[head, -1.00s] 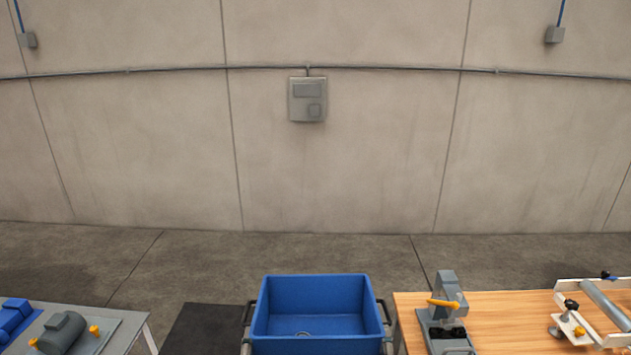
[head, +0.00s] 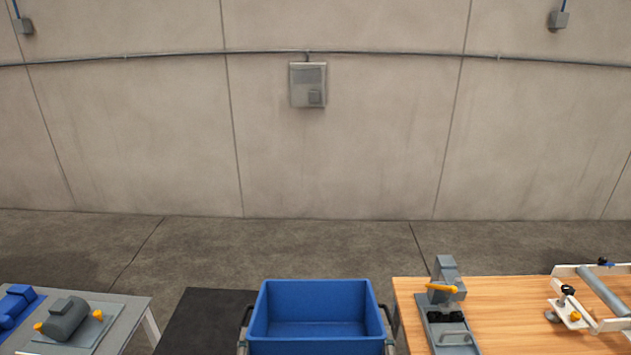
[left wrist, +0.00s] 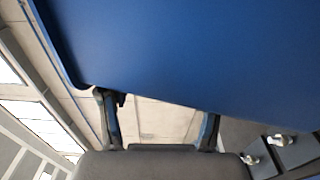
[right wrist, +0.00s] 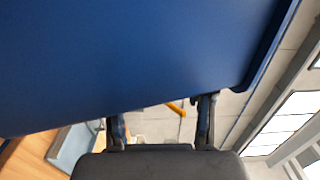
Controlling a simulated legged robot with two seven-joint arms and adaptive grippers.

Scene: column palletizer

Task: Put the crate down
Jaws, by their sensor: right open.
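The blue crate (head: 318,302) is open-topped and upright at the bottom middle of the head view, its near part cut off. Its inside looks empty where it shows. My left gripper (head: 245,325) is at its left side and my right gripper (head: 387,323) at its right side. In the left wrist view the fingers of my left gripper (left wrist: 160,118) are spread, with the crate wall (left wrist: 190,50) across the top. In the right wrist view my right gripper (right wrist: 160,122) is open beside the crate wall (right wrist: 140,50). Contact and what bears the crate are hidden.
A grey table (head: 127,308) with a motor-like part (head: 65,318) stands left. A wooden table (head: 510,325) with a grey clamp device (head: 445,300) stands close to the right. A dark mat (head: 207,318) lies left of the crate. The floor behind is clear.

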